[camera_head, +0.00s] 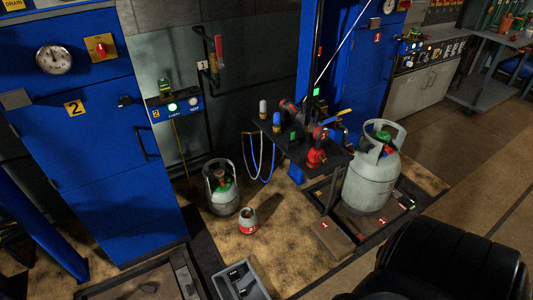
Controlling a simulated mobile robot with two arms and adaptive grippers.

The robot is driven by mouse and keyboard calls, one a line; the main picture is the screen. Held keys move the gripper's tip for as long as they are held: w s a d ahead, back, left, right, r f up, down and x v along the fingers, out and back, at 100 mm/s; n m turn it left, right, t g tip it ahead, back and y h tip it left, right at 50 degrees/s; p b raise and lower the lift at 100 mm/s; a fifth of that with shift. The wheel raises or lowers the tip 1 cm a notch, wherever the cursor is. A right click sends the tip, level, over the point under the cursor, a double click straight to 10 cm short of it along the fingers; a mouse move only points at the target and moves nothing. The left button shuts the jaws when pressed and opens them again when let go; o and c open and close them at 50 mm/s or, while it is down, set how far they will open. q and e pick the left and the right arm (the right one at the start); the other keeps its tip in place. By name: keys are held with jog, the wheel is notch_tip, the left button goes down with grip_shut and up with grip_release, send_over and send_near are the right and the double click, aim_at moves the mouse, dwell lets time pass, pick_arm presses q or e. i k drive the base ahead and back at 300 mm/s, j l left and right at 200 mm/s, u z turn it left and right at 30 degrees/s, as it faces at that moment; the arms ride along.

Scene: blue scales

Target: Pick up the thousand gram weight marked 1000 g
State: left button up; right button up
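No marking reading 1000 g can be made out in the head view, so I cannot tell which thing is the thousand gram weight. A grey open box (263,291) at the bottom edge holds dark pieces with small pale marks, too small to read. A small grey canister with a red label (248,221) stands upright on the floor beyond the box. Neither my left nor my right gripper is in view.
A grey gas cylinder (220,190) stands by the wall. A larger one (371,181) stands on a low platform scale beside a black stand (296,143). A blue cabinet (84,146) marked 2 is at left. A large dark rounded shape (452,262) fills the lower right. Open floor lies at right.

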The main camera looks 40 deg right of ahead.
aim_at(234, 275)
jog(key=z, duration=0.9)
